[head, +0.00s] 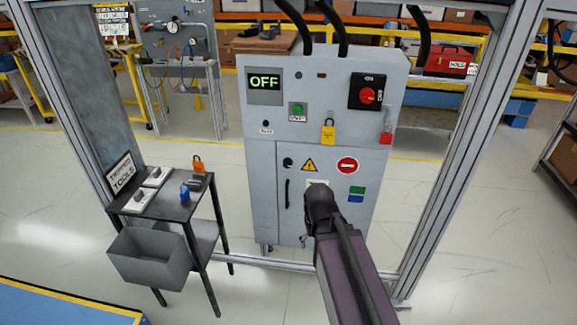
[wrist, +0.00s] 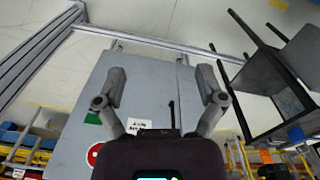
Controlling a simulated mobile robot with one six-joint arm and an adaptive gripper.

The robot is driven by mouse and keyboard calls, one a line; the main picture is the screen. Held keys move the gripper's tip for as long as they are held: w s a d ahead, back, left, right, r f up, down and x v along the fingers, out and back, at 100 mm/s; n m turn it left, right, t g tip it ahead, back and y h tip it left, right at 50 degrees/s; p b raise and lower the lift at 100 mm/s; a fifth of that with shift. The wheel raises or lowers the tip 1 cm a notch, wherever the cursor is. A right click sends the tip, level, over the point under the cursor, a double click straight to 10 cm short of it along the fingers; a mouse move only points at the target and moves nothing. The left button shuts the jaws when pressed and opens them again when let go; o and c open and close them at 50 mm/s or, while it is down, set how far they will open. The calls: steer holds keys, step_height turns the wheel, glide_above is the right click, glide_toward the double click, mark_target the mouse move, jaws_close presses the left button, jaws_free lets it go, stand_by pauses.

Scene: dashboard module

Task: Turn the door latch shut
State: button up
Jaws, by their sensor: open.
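The grey cabinet door (head: 335,225) is the lower front panel of the cabinet and looks closed. A small round black latch (head: 288,163) sits at its upper left, above a vertical black handle (head: 287,193). Whether the latch is turned cannot be told at this size. The handle also shows in the wrist view (wrist: 171,114); the latch is not visible there. My gripper (wrist: 161,73) is open and empty, its two fingers spread in front of the door. In the head view my gripper (head: 319,200) is right of the handle and hides part of the door.
The cabinet's upper panel has an OFF display (head: 264,82), a red rotary switch (head: 368,94), a yellow padlock (head: 328,132) and a red padlock (head: 386,137). A black tool cart (head: 150,206) with a grey bin (head: 150,258) stands left. Metal posts flank the cabinet.

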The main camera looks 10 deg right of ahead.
steer(key=w+d+f+m+t+h+b, duration=0.2)
steer(key=w+d+f+t+h+b, duration=0.15)
steer(key=w+b, duration=0.4)
steer(key=n+t+b, duration=0.2)
steer(key=t+b, duration=1.2)
steer(key=b, duration=0.1)
glide_toward(287, 164)
steer(key=v, duration=0.4)
steer(key=shift+w+a+h, duration=0.15)
steer(key=shift+a+h, duration=0.05)
steer(key=shift+h, duration=0.05)
steer(key=shift+w, duration=0.15)
steer(key=x, duration=1.3)
steer(key=shift+w+d+f, duration=0.1)
steer(key=shift+w+d, duration=0.05)
steer(key=shift+w, duration=0.15)
